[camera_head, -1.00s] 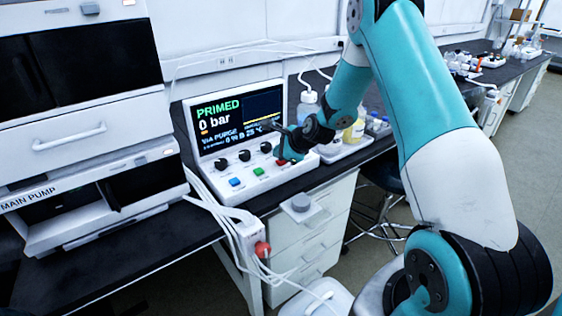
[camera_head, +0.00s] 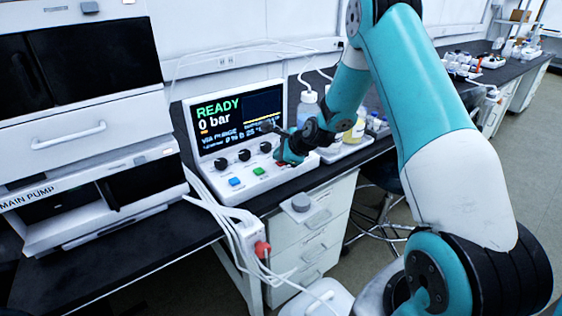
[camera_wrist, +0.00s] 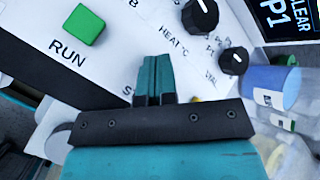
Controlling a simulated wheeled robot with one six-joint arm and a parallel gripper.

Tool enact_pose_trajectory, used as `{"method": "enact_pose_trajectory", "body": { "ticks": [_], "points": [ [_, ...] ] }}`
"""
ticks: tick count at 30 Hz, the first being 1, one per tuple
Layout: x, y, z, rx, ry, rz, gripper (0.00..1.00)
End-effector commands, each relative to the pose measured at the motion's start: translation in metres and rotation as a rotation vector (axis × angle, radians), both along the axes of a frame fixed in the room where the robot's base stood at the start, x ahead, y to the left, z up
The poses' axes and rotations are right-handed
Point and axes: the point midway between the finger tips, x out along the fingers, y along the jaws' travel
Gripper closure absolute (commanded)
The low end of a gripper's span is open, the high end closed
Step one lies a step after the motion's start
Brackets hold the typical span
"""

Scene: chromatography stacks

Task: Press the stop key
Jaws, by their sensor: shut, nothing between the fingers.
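The control box (camera_head: 240,190) stands on the dark bench with a tilted screen (camera_head: 238,120) that reads READY, 0 bar. My gripper (camera_head: 283,159) is at the right end of its key row, over the red key, of which only a sliver shows. In the wrist view my gripper's fingers (camera_wrist: 155,64) are shut together, with nothing between them. The stop key is hidden behind them there; only an "S" of its label shows beside them. I cannot tell whether the fingertips touch the key. The green RUN key (camera_wrist: 79,25) is to their left.
A blue key (camera_head: 235,182) and a green key (camera_head: 259,171) lie left of my gripper, with black knobs (camera_head: 244,155) above. Bottles (camera_head: 308,106) stand close on the right. White cables (camera_head: 225,205) hang at the box's left. The pump stack (camera_head: 90,110) is farther left.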

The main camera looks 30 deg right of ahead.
Motion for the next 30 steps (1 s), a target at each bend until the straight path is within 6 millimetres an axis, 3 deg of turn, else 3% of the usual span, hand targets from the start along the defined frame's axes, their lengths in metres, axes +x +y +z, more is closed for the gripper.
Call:
{"method": "enact_pose_trajectory", "body": {
  "ticks": [8, 18, 30],
  "points": [
    [0.000, 0.000, 0.002, 0.000, 0.001, 0.000, 1.00],
    [0.000, 0.000, 0.019, 0.000, 0.001, 0.000, 1.00],
    [0.000, 0.000, 0.021, 0.000, 0.001, 0.001, 1.00]
  ]
}}
